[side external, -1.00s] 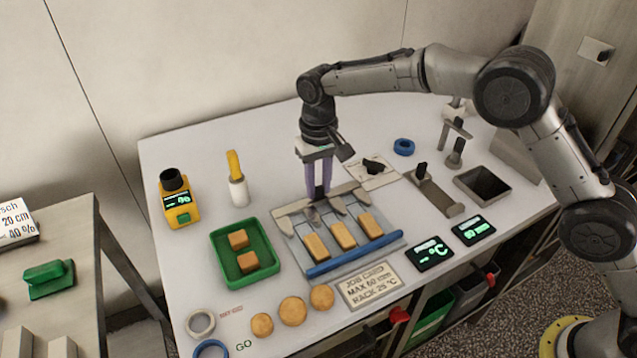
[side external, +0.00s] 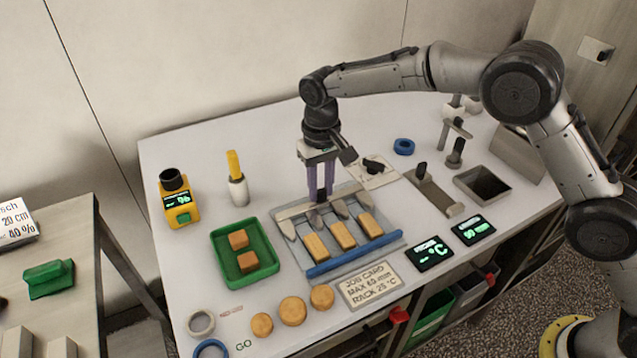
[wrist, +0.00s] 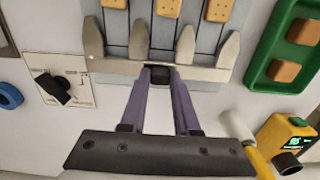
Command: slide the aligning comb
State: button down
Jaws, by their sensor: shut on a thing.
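The aligning comb is a beige bar with several pointed grey teeth (wrist: 215,73); it lies across the rear of the grey mesh board (side external: 378,221). Three tan bars (side external: 342,236) lie on the mesh in front of the teeth, between the comb and the blue rail (side external: 355,255). In the wrist view the teeth reach up to about the near ends of the bars, and I cannot tell whether they touch. My gripper (wrist: 159,80), with purple fingers, is shut on a dark grip at the comb's middle. The fingers hide part of the comb in the side view.
A green tray (side external: 222,268) with two tan blocks stands left of the mesh. A white card with a black knob (side external: 373,165) lies behind right. A job card (side external: 371,286), round biscuits (side external: 293,310) and displays (side external: 429,254) lie in front.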

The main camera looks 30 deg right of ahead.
aim_at(337, 223)
jog(key=s, duration=0.7)
jog(key=c, duration=0.6)
grip_release()
jog(key=shift+c, duration=0.2)
jog(key=shift+r, duration=0.55)
notch_tip(337, 223, up, 13)
jog(key=shift+f, duration=0.1)
